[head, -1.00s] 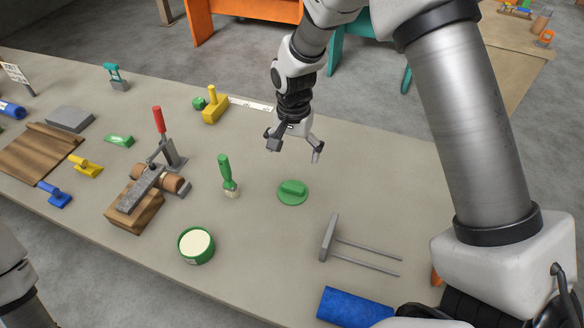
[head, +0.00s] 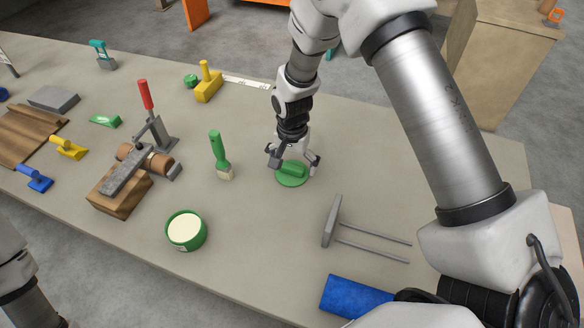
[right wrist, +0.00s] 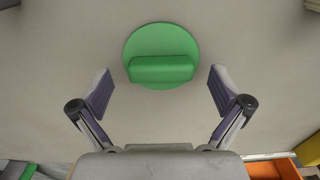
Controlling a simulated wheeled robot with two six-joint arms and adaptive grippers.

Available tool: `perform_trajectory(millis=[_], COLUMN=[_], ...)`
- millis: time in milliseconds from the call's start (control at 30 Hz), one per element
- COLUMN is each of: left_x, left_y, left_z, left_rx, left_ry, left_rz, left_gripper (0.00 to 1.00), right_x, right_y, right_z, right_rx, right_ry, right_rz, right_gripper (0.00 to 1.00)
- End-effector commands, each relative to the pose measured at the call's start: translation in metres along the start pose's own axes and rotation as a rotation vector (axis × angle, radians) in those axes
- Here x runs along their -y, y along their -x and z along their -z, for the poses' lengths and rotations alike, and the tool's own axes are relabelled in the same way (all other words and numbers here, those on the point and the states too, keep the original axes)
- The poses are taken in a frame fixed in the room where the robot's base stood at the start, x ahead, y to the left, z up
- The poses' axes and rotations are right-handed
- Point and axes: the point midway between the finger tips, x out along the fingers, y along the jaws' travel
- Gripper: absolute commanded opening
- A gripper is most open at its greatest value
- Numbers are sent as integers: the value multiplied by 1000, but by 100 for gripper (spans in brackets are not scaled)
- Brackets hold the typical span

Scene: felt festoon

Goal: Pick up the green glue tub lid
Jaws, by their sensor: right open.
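The green glue tub lid (head: 291,174) lies flat on the table, a round disc with a raised bar handle across it. My right gripper (head: 294,161) is open just above the lid in the head view, with a finger on either side of the handle. In the right wrist view the lid (right wrist: 161,56) is ahead of the gripper (right wrist: 161,92), centred between the two spread fingers, and nothing is held. The green glue tub (head: 187,231) stands open with pale contents, left of and nearer than the lid. My left gripper is out of view.
A grey T-shaped tool with two rods (head: 333,222) and a blue roll (head: 354,297) lie to the right and front. A yellow tool (head: 207,86) stands farther back. Bare table surrounds the lid.

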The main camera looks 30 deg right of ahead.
Motion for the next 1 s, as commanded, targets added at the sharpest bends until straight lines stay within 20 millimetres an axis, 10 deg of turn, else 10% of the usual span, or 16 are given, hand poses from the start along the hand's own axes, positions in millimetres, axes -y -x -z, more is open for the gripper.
perform_trajectory(millis=[267,433,1000], left_x=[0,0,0], left_y=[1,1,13], left_z=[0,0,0], left_rx=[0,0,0], left_ry=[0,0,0], left_rz=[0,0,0], left_gripper=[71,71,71], right_x=[0,0,1], right_y=[-10,-10,3], right_z=[0,0,-1], right_rx=[-1,-1,-1], right_ry=[0,0,2], right_rz=[1,1,1], right_gripper=[100,47,46])
